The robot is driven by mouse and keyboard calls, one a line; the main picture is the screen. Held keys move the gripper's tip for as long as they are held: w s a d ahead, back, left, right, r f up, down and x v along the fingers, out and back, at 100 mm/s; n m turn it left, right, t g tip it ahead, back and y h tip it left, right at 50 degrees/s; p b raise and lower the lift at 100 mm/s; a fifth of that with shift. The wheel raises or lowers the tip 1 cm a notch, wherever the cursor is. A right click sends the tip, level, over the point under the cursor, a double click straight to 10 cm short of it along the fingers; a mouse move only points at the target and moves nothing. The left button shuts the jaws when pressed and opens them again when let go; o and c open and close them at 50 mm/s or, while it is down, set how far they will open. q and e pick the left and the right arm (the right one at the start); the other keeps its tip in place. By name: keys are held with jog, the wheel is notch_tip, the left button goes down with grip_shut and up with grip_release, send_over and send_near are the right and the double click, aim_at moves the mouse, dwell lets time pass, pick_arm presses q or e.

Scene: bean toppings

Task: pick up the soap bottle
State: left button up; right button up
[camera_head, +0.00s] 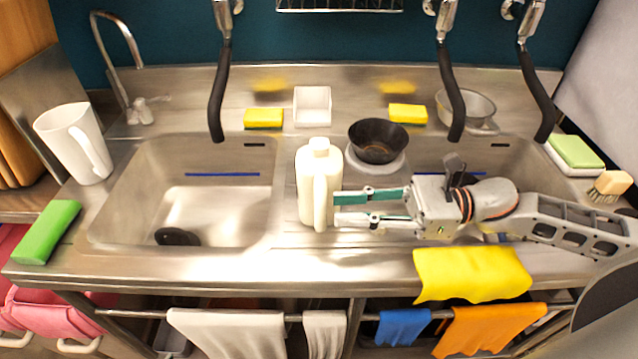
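The soap bottle (306,185) is a white jug with a cap and a side handle. It stands upright on the steel divider between the two sinks. My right gripper (337,209) reaches in from the right, with its fingers level and pointing left at the bottle. The fingers are apart, and their tips overlap the bottle's right edge in the picture. I cannot tell whether they touch it. My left gripper is not in view.
A black bowl (377,139) stands close behind the bottle on the right. The left sink (215,205) holds a dark round drain piece. A yellow cloth (470,272) hangs over the front edge below my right arm. Black hoses (219,95) hang at the back.

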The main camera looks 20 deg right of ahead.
aim_at(320, 208)
jog(key=p+x, duration=0.2)
jog(key=x, duration=0.2)
jog(key=shift+w+a+r, duration=0.15)
jog(key=shift+w+a, duration=0.15)
jog(key=shift+a, duration=0.25)
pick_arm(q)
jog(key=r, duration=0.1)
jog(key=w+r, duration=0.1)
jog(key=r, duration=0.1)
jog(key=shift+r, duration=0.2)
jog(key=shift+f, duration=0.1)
pick_arm(e)
jog(key=c, duration=0.5)
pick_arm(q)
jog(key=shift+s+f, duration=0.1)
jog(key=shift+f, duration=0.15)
pick_arm(e)
grip_shut()
